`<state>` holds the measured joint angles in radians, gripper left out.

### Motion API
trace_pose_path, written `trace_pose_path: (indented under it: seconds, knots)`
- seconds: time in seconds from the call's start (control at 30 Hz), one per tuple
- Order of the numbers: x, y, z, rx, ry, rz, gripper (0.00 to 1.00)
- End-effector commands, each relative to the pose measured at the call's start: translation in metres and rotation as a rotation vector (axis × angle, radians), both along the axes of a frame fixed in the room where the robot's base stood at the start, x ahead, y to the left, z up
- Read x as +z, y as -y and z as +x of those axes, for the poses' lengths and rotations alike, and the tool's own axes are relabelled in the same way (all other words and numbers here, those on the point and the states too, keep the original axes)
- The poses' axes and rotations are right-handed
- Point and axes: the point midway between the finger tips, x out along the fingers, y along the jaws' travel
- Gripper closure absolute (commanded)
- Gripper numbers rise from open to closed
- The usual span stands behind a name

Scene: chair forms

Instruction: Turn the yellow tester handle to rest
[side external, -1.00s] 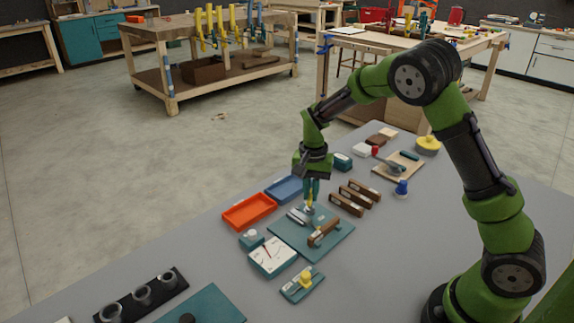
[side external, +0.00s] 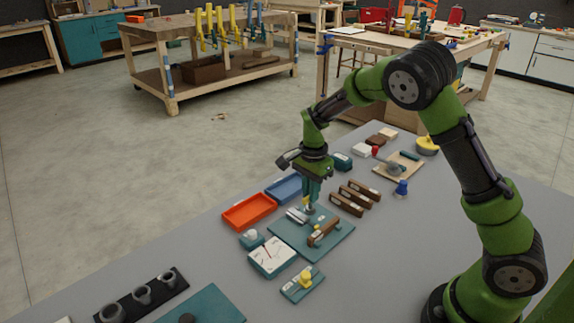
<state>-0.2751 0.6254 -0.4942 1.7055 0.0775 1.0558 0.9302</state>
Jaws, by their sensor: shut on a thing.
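A teal plate (side external: 338,243) on the grey bench carries a metal fixture (side external: 297,216) and a wooden block with a bar (side external: 323,234). My gripper (side external: 308,205) points down over the fixture at the plate's far side. It is shut on a small yellow piece, which looks like the yellow tester handle (side external: 305,203). The fingers hide most of this handle, so its exact angle is unclear. A white dial box with a red needle (side external: 272,257) sits at the plate's near left edge.
Orange (side external: 249,211) and blue (side external: 284,189) trays lie left of and behind the plate. Several brown blocks (side external: 346,204) stand to its right. A teal base with a yellow knob (side external: 303,283) is in front.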

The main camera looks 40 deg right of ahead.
Motion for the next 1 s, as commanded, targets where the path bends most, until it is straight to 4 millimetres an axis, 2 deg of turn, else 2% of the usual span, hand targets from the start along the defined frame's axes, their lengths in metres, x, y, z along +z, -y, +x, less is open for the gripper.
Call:
trace_pose_path:
  seconds: [0.37,0.4,0.53,0.83,1.0]
  knots:
    - [0.002,0.001,0.000,-0.011,0.002,0.002,1.00]
    - [0.002,0.001,0.000,-0.011,0.002,0.002,0.83]
    - [0.001,0.000,0.000,-0.009,0.002,0.001,0.63]
    - [0.001,0.000,0.000,-0.006,0.001,0.000,0.62]
    - [0.017,0.000,0.001,-0.004,0.004,0.001,0.62]
